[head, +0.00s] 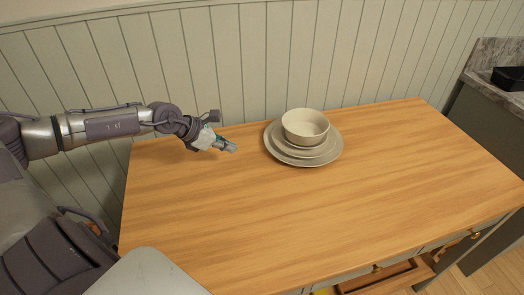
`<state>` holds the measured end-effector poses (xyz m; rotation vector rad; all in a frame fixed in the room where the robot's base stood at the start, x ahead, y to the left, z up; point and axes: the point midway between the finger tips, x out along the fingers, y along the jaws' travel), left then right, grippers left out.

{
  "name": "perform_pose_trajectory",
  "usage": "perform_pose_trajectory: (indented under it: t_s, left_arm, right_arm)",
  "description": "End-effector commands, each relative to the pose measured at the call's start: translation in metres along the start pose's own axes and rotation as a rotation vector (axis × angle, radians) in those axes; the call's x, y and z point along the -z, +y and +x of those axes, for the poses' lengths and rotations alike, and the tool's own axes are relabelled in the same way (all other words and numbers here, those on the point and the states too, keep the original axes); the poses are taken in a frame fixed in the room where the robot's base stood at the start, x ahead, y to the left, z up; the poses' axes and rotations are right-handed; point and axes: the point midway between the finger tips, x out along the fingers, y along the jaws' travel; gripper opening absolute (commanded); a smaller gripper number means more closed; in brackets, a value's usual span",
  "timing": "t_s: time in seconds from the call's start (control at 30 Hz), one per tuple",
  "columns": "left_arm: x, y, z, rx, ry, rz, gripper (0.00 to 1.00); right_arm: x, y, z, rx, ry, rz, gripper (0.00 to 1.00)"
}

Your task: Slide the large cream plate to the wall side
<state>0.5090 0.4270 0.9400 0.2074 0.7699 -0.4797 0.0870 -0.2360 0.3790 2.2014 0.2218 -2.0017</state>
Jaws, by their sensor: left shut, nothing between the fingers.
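The large cream plate (334,155) lies on the wooden table, close to its back edge by the panelled wall. Smaller plates (288,149) and a cream bowl (305,127) are stacked on it, so only its rim shows. My left gripper (233,148) comes in from the left, to the left of the plate and apart from it. Its fingers are shut with nothing between them, above the back left part of the table. My right gripper is not in view.
The wooden table (230,220) is bare to the front and right. Green panelled wall (200,65) runs behind it. A drawer (385,280) stands open below the front edge. A stone counter (500,78) with a black object (509,78) is at the right.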

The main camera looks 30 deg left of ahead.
Motion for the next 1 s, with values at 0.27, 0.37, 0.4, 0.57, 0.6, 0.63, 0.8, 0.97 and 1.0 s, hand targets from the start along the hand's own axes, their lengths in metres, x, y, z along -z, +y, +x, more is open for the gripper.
perform_pose_trajectory:
  t_s: [0.27,0.37,0.4,0.57,0.6,0.63,0.8,0.97,1.0]
  left_arm:
    - [-0.004,-0.003,0.041,0.006,-0.010,-0.009,0.00]
    - [-0.004,-0.003,0.060,0.006,-0.009,-0.011,0.00]
    - [-0.005,-0.003,0.069,0.006,-0.009,-0.010,0.00]
    - [-0.010,-0.003,0.097,0.005,-0.009,-0.008,0.00]
    - [-0.016,-0.003,0.101,0.004,-0.010,-0.007,0.00]
    - [-0.019,-0.003,0.104,0.004,-0.009,-0.006,0.00]
    - [-0.028,-0.003,0.117,0.004,-0.005,-0.007,0.00]
    - [-0.030,-0.002,0.121,0.003,-0.004,-0.006,0.00]
    - [-0.030,-0.002,0.121,0.003,-0.003,-0.006,0.00]
  right_arm:
    - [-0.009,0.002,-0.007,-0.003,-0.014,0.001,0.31]
    - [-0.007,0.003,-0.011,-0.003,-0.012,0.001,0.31]
    - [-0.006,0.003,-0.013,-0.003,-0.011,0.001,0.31]
    - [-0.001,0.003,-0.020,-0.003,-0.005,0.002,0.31]
    - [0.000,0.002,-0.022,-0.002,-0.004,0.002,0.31]
    - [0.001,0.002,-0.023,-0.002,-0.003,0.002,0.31]
    - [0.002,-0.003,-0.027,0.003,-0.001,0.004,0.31]
    - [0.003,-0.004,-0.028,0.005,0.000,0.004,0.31]
    - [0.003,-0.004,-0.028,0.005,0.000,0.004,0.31]
